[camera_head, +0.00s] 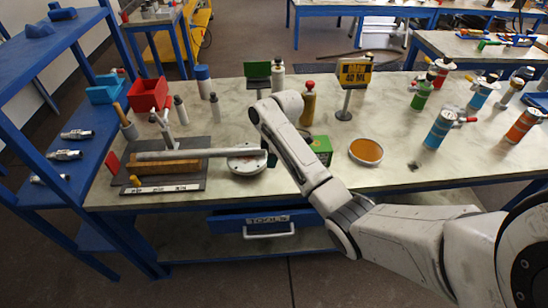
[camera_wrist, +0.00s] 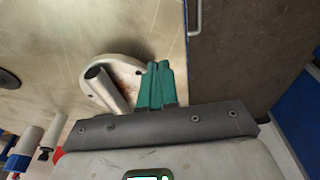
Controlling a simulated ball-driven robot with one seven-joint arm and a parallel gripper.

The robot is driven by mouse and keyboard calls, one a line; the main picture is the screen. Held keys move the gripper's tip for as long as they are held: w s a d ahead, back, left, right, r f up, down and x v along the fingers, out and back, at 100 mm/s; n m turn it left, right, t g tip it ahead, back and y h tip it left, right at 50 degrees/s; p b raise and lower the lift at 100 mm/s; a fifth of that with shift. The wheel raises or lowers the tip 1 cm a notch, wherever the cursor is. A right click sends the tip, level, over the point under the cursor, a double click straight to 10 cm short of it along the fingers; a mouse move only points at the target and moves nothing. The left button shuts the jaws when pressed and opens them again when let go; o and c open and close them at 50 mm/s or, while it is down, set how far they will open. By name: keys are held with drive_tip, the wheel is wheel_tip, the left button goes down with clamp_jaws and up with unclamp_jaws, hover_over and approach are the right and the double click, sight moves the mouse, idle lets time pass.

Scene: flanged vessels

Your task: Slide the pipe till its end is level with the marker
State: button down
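The pipe (camera_head: 200,154) is a long grey tube. In the head view it lies level along a wooden block (camera_head: 165,169) on a dark base plate (camera_head: 197,177), its right end over a round white flange (camera_head: 245,165). In the wrist view the pipe's open end (camera_wrist: 100,79) shows near the flange (camera_wrist: 125,71). My gripper (camera_wrist: 159,68) has teal fingers close together, empty, just right of the pipe end and apart from it. In the head view the fingers are mostly hidden by my arm. A white labelled strip (camera_head: 165,188) lies along the plate front; I cannot tell which mark is the marker.
A red upright piece (camera_head: 112,162) stands at the plate's left. A green box (camera_head: 320,148) and an orange dish (camera_head: 366,151) are to the right. Bottles and a yellow sign (camera_head: 354,73) stand behind. A drawer (camera_head: 262,221) is below the bench's front edge.

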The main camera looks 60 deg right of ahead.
drive_tip(key=s+a+f+m, duration=0.2)
drive_tip(key=s+a+f, duration=0.1)
drive_tip(key=a, duration=0.7)
drive_tip(key=s+a+f+m, duration=0.1)
drive_tip(key=s+a+f, duration=0.2)
drive_tip(key=a, duration=0.6)
drive_tip(key=s+a+r+m, duration=0.1)
drive_tip(key=s+a+m, duration=0.1)
drive_tip(key=s, duration=0.7)
drive_tip(key=s+a+r+m+h, duration=0.1)
drive_tip(key=s+a+m, duration=0.1)
drive_tip(key=s, duration=0.7)
drive_tip(key=shift+s+a+r+m+g, duration=0.15)
drive_tip(key=shift+r+m+g, duration=0.2)
drive_tip(key=shift+m, duration=0.25)
drive_tip(key=c, duration=1.9)
unclamp_jaws()
